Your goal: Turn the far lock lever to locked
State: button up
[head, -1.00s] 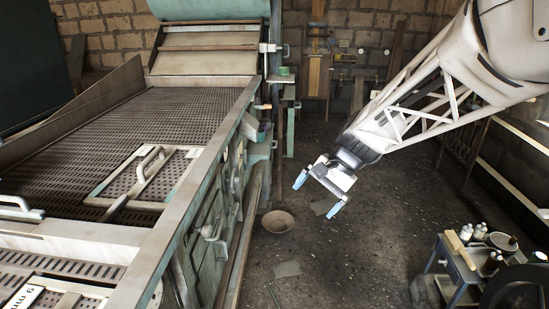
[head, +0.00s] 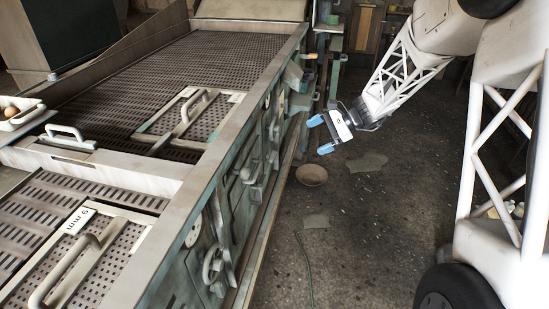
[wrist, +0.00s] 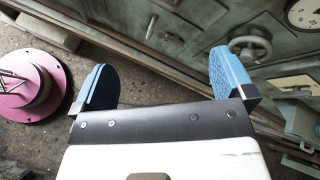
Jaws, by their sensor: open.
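My gripper (head: 320,135) is open and empty, beside the far part of the machine's right side. Its two blue fingers point left toward the machine, and a gap separates them from the panel. In the wrist view my gripper (wrist: 165,75) shows nothing between its fingers but floor and the machine's lower edge. Small handles and fittings sit along the machine's side (head: 240,180), including a handle (head: 247,176) midway. At this size I cannot tell which fitting is the far lock lever or how it is set. A handwheel (wrist: 250,45) shows beyond the right finger in the wrist view.
A round dial (wrist: 303,13) is on the panel in the wrist view. A nearer handwheel (head: 213,265) juts from the machine's side. The floor (head: 365,220) right of the machine is mostly clear.

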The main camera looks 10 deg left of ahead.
jog(key=w+a+f+m+y, duration=0.4)
jog(key=w+a+f, duration=0.3)
jog(key=w+f, duration=0.55)
jog(key=m+t+y, duration=0.3)
jog(key=m, duration=0.1)
send_near(274, 157)
jog(key=shift+w+a+f, duration=0.1)
jog(key=shift+w+a, duration=0.15)
jog(key=shift+a, duration=0.3)
jog(key=shift+w+a+f, duration=0.1)
jog(key=shift+w+a, duration=0.1)
jog(key=shift+a, duration=0.4)
jog(key=shift+a, duration=0.1)
jog(key=shift+a, duration=3.8)
jog(key=c, duration=0.7)
